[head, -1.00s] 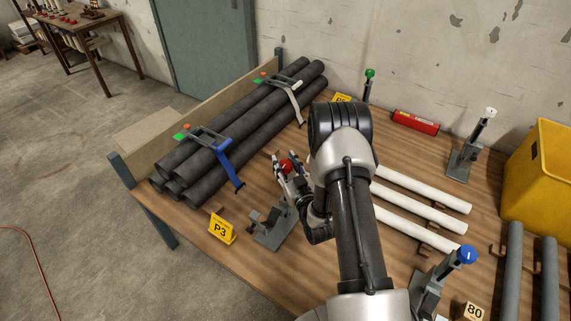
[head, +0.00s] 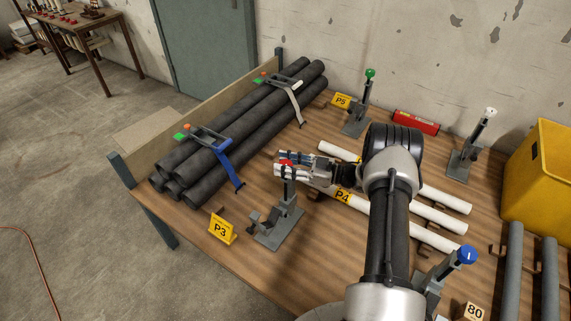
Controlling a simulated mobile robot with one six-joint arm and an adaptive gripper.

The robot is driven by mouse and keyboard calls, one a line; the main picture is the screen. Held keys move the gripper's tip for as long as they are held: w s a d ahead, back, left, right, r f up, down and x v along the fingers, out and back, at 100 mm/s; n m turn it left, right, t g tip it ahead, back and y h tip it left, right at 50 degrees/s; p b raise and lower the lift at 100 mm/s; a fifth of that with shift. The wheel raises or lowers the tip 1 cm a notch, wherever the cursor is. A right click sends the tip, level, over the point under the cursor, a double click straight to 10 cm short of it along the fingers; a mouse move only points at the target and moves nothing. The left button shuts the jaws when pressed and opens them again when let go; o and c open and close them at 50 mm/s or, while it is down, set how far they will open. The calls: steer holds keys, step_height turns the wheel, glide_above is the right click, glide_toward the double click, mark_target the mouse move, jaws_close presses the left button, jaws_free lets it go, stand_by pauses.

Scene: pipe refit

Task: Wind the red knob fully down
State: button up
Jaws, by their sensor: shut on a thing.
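The red knob (head: 286,162) sits at the top of a grey clamp stand (head: 279,225) near the middle of the table, beside the yellow P3 sign (head: 222,229). My gripper (head: 284,168) reaches in from the right, lying level, with its fingers on either side of the knob. It is shut on the knob, and its fingers and pads hide most of the knob. The stand's post shows just below the fingers.
Black pipes (head: 240,125) lie strapped at the left. White pipes (head: 440,212) lie under and beside my arm, near the P4 sign (head: 343,197). Stands with green (head: 370,74), white (head: 490,112) and blue (head: 466,254) knobs stand around. A yellow bin (head: 540,180) is at right.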

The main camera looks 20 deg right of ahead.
steer(key=n+g+y, duration=0.2)
steer(key=n+g, duration=0.1)
steer(key=g, duration=0.1)
steer(key=shift+w+n+g+y, duration=0.1)
steer(key=shift+n+g+y, duration=0.55)
steer(key=shift+g, duration=0.35)
steer(key=shift+w+d+r+n+g, duration=0.1)
steer(key=shift+n+g, duration=0.25)
steer(key=shift+g, duration=0.15)
steer(key=shift+r+n+g, duration=0.1)
steer(key=shift+n+g, duration=0.3)
steer(key=shift+g, duration=0.2)
steer(key=o, duration=1.1)
steer(key=shift+s, duration=0.2)
step_height(320, 180, up, 10)
steer(key=shift+f, duration=0.15)
